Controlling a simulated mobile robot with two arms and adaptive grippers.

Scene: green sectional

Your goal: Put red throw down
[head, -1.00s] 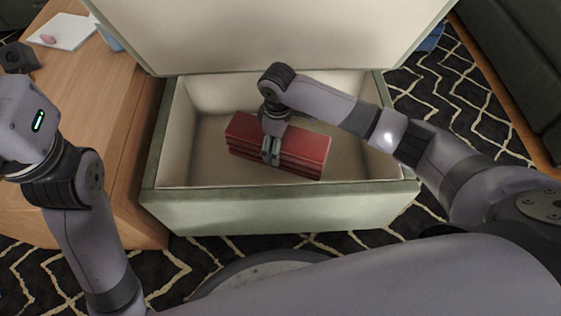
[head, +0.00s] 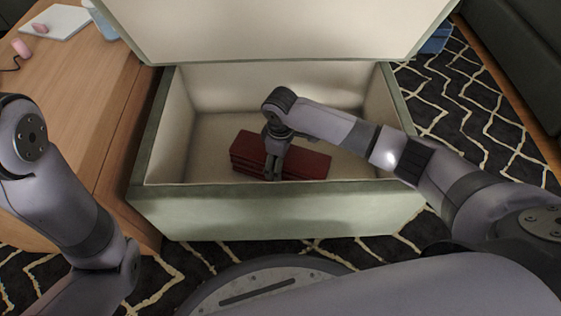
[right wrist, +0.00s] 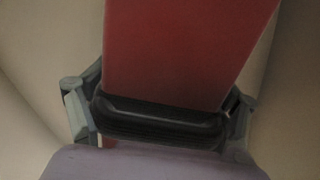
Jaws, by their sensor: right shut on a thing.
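The red throw (head: 308,164) is a folded, layered stack inside the open green storage ottoman (head: 280,213). It lies low in the box, near the front wall; I cannot tell whether it touches the floor. My right gripper (head: 272,172) reaches down into the box and is shut on the throw near its middle. In the right wrist view the throw (right wrist: 180,60) runs between the two fingers (right wrist: 160,120). My left arm shows at the left of the head view, but its gripper is out of view.
The ottoman's lid (head: 270,30) stands raised at the back. A wooden table (head: 75,95) with a white notebook (head: 55,24) and a pink object (head: 21,48) is at the left. A dark sofa (head: 515,60) stands at the right. Patterned rug (head: 465,105) surrounds the box.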

